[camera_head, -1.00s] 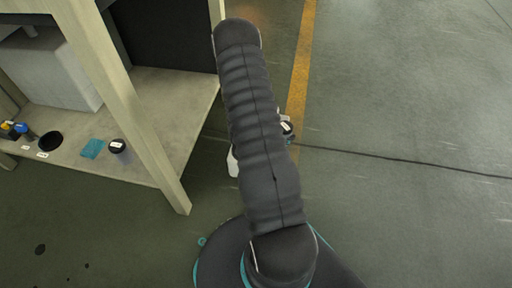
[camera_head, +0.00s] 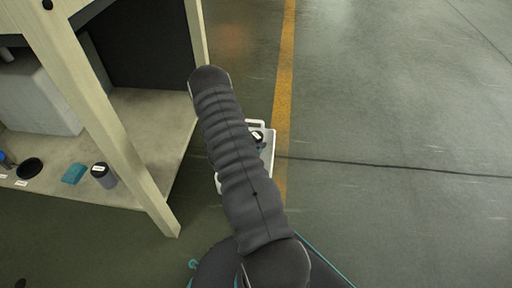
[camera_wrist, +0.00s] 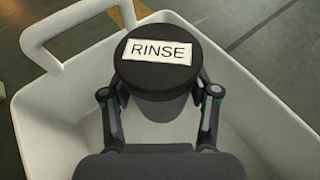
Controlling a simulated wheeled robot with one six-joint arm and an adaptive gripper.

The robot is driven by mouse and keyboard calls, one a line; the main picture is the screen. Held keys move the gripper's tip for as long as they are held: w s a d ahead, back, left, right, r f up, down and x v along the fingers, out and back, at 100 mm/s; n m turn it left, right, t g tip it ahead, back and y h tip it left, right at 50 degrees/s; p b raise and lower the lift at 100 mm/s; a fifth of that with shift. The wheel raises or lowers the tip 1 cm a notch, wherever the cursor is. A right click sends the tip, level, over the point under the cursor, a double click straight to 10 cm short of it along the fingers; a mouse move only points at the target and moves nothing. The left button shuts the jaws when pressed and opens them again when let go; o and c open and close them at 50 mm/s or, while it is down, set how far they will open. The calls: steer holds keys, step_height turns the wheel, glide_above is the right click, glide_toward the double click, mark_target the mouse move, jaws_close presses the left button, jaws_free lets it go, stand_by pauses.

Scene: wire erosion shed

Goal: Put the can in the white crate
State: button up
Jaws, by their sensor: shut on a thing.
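The can (camera_wrist: 158,58) has a round black lid with a white label reading RINSE. My gripper (camera_wrist: 160,95) is shut on it, one finger on each side, in the wrist view. The white crate (camera_wrist: 40,105) surrounds the can in that view, with its looped handle at upper left. The can is over or inside the crate's opening; I cannot tell whether it touches the bottom. In the head view the crate (camera_head: 271,155) is partly hidden behind my arm, and the can's dark lid (camera_head: 257,136) shows beside the arm.
A pale shelf unit (camera_head: 150,115) stands at the left, with a thick post close to my arm. On its lower shelf are a dark-lidded grey container (camera_head: 105,177), a teal item (camera_head: 74,173) and a black round dish (camera_head: 29,168). The floor at right is clear, beyond a yellow line (camera_head: 285,70).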

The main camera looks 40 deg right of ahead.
steer(key=shift+f, duration=1.4)
steer(key=shift+f, duration=0.6)
steer(key=o, duration=1.2)
steer(key=shift+c, duration=0.2)
steer(key=shift+r, duration=0.1)
